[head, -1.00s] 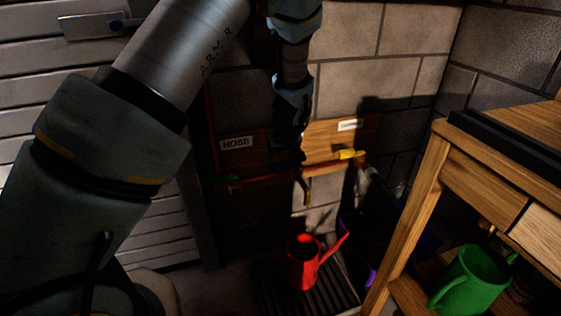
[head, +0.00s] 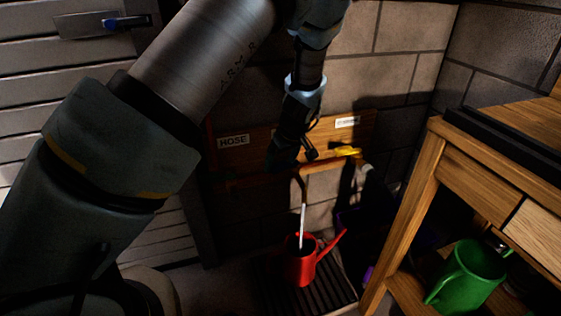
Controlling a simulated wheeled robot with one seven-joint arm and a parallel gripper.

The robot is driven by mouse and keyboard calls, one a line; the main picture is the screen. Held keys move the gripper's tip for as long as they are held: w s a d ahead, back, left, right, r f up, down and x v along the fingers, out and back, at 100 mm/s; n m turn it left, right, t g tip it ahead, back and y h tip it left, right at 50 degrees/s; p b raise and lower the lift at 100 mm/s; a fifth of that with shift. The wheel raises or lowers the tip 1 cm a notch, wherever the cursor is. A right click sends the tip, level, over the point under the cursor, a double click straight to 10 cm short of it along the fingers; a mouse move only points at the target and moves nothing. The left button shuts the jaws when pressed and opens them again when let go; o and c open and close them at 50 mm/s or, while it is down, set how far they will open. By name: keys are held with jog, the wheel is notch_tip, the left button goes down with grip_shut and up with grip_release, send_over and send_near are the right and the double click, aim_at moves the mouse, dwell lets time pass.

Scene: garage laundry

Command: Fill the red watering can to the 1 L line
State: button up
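The red watering can (head: 299,266) stands upright on a dark slatted grate (head: 325,291), its spout pointing up to the right. A pale stream of water (head: 303,226) falls from the downturned tap spout (head: 303,188) into its open top. The level inside and any 1 L line cannot be made out. My gripper (head: 281,160) is dark against the wall, at the orange-red pipe (head: 325,166), just left of and above the tap spout. It covers that part of the pipe. Its fingers are too dark to tell open from shut.
A board holds a "HOSE" label (head: 233,141) at left and a small unreadable label (head: 347,122) at right. A yellow handle (head: 347,151) sits on the pipe's right part. A wooden workbench (head: 408,220) stands at right, with a green watering can (head: 468,277) on its lower shelf.

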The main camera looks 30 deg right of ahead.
jog(key=shift+o, duration=0.2)
jog(key=p+v, duration=0.1)
jog(key=v, duration=0.9)
jog(key=shift+r, duration=0.4)
jog(key=shift+s, duration=0.1)
